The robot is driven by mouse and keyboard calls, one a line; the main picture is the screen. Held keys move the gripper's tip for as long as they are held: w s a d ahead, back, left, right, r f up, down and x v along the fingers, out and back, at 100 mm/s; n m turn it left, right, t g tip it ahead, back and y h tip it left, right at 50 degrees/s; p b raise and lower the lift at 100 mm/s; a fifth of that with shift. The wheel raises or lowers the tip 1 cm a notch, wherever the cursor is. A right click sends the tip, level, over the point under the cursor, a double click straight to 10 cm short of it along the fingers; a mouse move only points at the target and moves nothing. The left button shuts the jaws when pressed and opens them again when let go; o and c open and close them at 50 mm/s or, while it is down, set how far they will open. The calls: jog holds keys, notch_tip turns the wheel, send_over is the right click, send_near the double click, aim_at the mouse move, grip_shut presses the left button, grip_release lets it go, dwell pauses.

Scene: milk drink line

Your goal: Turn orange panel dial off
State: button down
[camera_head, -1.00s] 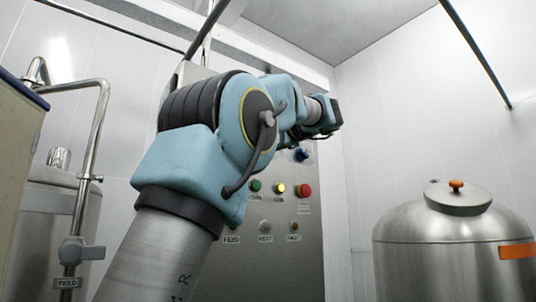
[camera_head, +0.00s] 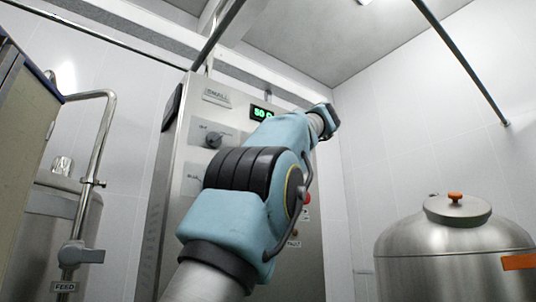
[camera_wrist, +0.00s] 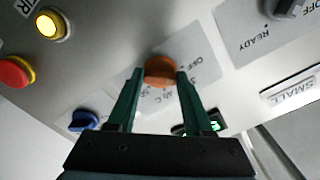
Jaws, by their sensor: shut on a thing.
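The orange dial (camera_wrist: 160,69) is on the grey panel in the wrist view. It sits between the two green fingertips of my gripper (camera_wrist: 160,77), which is shut on it. The word OFF and other printed marks show on the white label plate (camera_wrist: 195,82) around the dial. The dial's pointer direction cannot be made out. In the head view my arm reaches to the upper right, across the panel (camera_head: 178,225), and hides the dial and the fingers.
A blue knob (camera_wrist: 83,120), a red button (camera_wrist: 14,72), a yellow lamp (camera_wrist: 52,24) and a dark knob (camera_wrist: 284,7) surround the dial. A green display (camera_head: 262,113) shows on the panel. A steel tank (camera_head: 450,265) stands right; a feed pipe (camera_head: 88,180) runs left.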

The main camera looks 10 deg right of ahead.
jog(key=shift+f+n+b, duration=0.15)
jog(key=shift+n+b, duration=0.2)
jog(key=shift+n, duration=1.25)
jog(key=shift+c, duration=1.5)
grip_release()
jog(key=b+v, duration=0.2)
jog(key=v, duration=0.8)
jog(key=shift+s+d, duration=0.25)
jog(key=shift+s, duration=0.05)
